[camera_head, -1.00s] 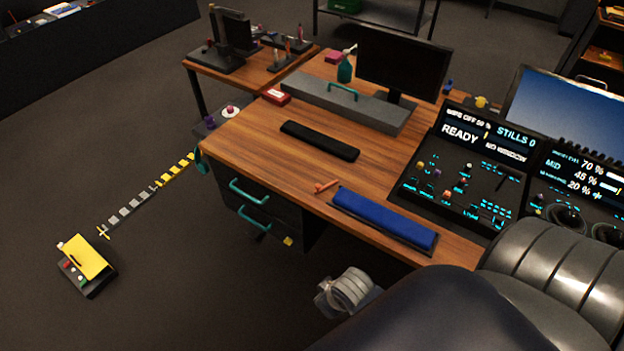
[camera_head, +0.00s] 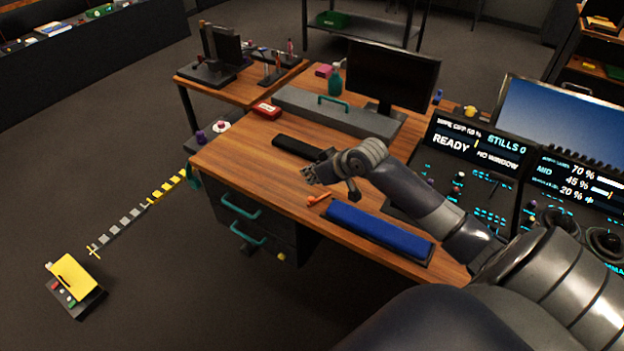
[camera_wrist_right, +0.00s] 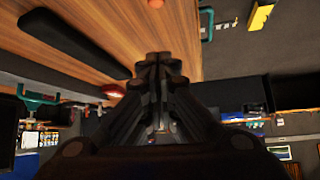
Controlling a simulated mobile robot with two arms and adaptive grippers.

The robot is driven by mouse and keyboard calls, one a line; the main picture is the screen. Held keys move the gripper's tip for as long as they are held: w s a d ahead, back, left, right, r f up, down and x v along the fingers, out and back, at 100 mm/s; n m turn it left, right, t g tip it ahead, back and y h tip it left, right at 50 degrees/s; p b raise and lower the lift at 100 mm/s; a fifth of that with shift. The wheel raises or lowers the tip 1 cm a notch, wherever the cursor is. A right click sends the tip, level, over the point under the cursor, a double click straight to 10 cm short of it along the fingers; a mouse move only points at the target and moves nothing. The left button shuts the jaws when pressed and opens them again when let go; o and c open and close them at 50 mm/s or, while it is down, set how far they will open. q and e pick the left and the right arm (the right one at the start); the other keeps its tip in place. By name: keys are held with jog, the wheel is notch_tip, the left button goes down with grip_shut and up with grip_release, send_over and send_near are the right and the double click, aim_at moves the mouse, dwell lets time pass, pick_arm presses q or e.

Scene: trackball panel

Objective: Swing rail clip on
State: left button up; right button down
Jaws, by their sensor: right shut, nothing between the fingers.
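My right gripper (camera_head: 312,175) is shut and empty, above the wooden desk near the black bar and the small orange item. In the right wrist view its fingers (camera_wrist_right: 160,62) meet, with nothing between them. The dark control panel (camera_head: 478,182) with small coloured controls and cyan markings is at the right, partly hidden behind my right arm. I cannot make out which small part there, if any, is the rail clip. My left gripper is not in view.
The wooden desk (camera_head: 245,165) carries a black bar (camera_head: 290,145), an orange item (camera_head: 318,198), a blue pad (camera_head: 375,232) and a long grey box (camera_head: 300,108). A monitor (camera_head: 392,75) stands behind. A yellow-topped box (camera_head: 75,280) lies on the floor.

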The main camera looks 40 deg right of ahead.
aim_at(319, 197)
jog(key=x, duration=0.7)
jog(key=shift+w+a+f, duration=0.1)
jog(key=shift+w+f, duration=0.15)
jog(key=s, duration=0.1)
jog(key=s+p, duration=0.1)
jog(key=shift+s+d+f+p, duration=0.25)
jog(key=shift+s+f+p, duration=0.05)
jog(key=shift+s+f, duration=0.1)
jog(key=shift+s+d+f, duration=0.1)
jog(key=shift+s, duration=0.35)
jog(key=shift+f, duration=0.1)
